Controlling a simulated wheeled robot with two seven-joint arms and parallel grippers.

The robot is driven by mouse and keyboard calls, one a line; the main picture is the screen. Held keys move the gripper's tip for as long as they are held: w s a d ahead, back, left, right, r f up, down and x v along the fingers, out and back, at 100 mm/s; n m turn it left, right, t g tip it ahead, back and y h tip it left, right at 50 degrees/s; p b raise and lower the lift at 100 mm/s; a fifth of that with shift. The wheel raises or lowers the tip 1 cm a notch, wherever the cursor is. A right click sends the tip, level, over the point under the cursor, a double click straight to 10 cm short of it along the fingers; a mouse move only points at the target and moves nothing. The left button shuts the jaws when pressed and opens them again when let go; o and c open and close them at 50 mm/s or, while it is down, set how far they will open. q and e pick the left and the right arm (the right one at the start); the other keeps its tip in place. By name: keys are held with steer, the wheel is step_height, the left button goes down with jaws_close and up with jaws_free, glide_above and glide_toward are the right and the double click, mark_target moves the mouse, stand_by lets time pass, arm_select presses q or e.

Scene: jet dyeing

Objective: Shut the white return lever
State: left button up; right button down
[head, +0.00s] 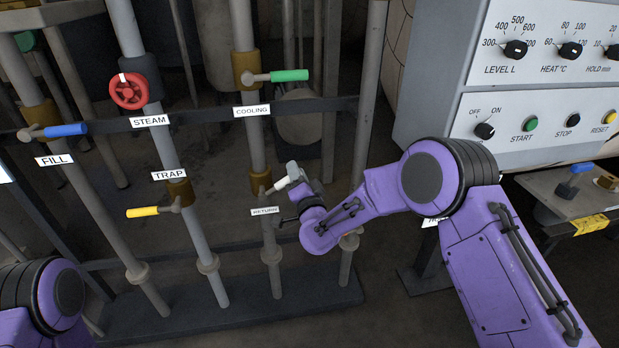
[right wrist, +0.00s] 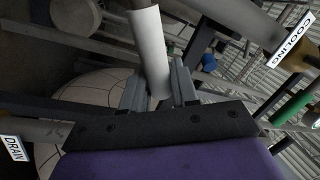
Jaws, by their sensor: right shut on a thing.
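The white return lever (head: 282,183) is on the brass valve body (head: 260,182) above the RETURN label (head: 265,211). Its white handle points to the right and slightly up, at an angle to the pipe. My right gripper (head: 294,184) is at the handle from the right, small and partly hidden by my own wrist. In the right wrist view the white handle (right wrist: 147,45) runs down between the two fingers of my right gripper (right wrist: 158,84), which are shut on it. My left gripper is out of view; only part of my left arm shows at the lower left.
Nearby on the pipes are the green cooling lever (head: 290,76), red steam wheel (head: 129,91), blue fill lever (head: 66,130) and yellow trap lever (head: 143,212). A dark crossbar (head: 200,117) runs behind them. The control panel (head: 455,105) stands at the upper right.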

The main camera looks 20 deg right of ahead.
step_height(320, 180, down, 6)
steer(key=d+m+h+b, duration=0.1)
steer(key=m+h+b, duration=0.1)
steer(key=m+b, duration=0.4)
steer(key=shift+d+f+m, duration=0.15)
steer(key=shift+d+m, duration=0.25)
steer(key=shift+m, duration=0.5)
steer(key=shift+s+f, duration=0.1)
steer(key=shift+s, duration=0.05)
steer(key=c, duration=1)
jaws_free()
steer(key=s, duration=0.3)
steer(key=s+f, duration=0.1)
steer(key=s, duration=0.2)
steer(key=s+f, duration=0.1)
steer(key=s, duration=0.3)
steer(key=shift+s+a, duration=0.1)
steer(key=shift+a, duration=0.3)
